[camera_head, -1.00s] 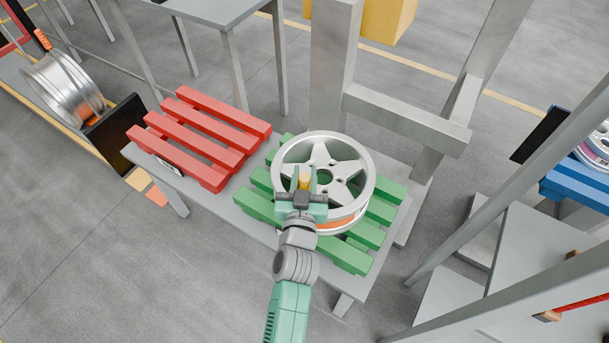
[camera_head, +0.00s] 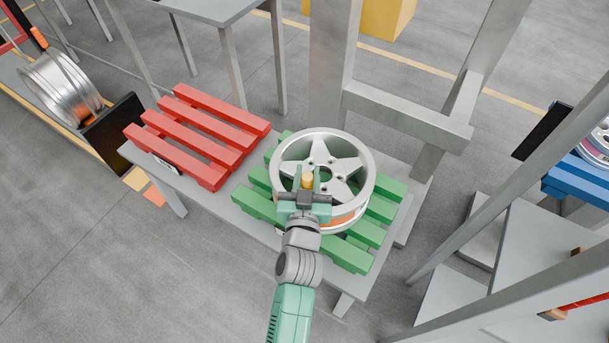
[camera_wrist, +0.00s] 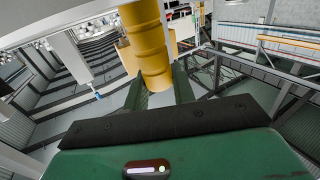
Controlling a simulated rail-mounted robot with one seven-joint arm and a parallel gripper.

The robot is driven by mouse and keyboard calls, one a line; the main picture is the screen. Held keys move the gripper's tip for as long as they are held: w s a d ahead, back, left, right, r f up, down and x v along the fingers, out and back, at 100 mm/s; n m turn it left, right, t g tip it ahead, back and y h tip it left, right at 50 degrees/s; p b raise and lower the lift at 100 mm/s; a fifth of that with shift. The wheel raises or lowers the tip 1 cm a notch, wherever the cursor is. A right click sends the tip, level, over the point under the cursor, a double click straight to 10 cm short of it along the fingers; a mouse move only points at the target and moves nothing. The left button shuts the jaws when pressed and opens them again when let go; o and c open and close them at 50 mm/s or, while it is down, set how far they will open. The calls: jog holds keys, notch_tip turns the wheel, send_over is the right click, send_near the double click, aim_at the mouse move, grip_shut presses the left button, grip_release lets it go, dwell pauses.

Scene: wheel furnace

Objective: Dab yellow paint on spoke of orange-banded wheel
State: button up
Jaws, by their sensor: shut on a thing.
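The orange-banded wheel (camera_head: 345,165) is a silver-grey five-spoke wheel lying flat, face up, on the green pallet (camera_head: 262,207). Its orange band (camera_head: 345,219) shows on the near side below the rim. My gripper (camera_head: 306,188) is over the wheel's near-left part, shut on a yellow cylinder (camera_head: 307,178), which looks like the paint tool. The cylinder also shows between the green fingers in the wrist view (camera_wrist: 147,45). Its tip is hidden, so I cannot tell whether it touches a spoke. No yellow mark is visible on the wheel.
An empty red pallet (camera_head: 205,135) lies left of the green one on the same grey table (camera_head: 245,225). A grey post and beam frame (camera_head: 400,115) stands close behind the wheel. Another wheel (camera_head: 62,85) is at far left. A blue pallet (camera_head: 580,185) is at right.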

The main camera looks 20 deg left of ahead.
jog(key=shift+w+a+r+p, duration=0.1)
jog(key=shift+a+r+p, duration=0.15)
jog(key=shift+a+p, duration=0.45)
jog(key=shift+p, duration=0.2)
jog(key=shift+d+f+b, duration=0.3)
jog(key=shift+f+b, duration=0.1)
jog(key=shift+b, duration=0.3)
jog(key=shift+d+b, duration=0.4)
jog(key=shift+b, duration=0.15)
jog(key=shift+a+r+p, duration=0.3)
jog(key=shift+r+p, duration=0.1)
jog(key=shift+p, duration=0.35)
jog(key=shift+a+p, duration=0.3)
jog(key=shift+p, duration=0.05)
jog(key=shift+d+f+b, duration=0.3)
jog(key=shift+f+b, duration=0.15)
jog(key=shift+b, duration=0.4)
jog(key=shift+d+b, duration=0.2)
jog(key=shift+b, duration=0.15)
jog(key=shift+d+r, duration=0.1)
jog(key=shift+r, duration=0.05)
jog(key=shift+r+p, duration=2.7)
jog(key=shift+r, duration=0.4)
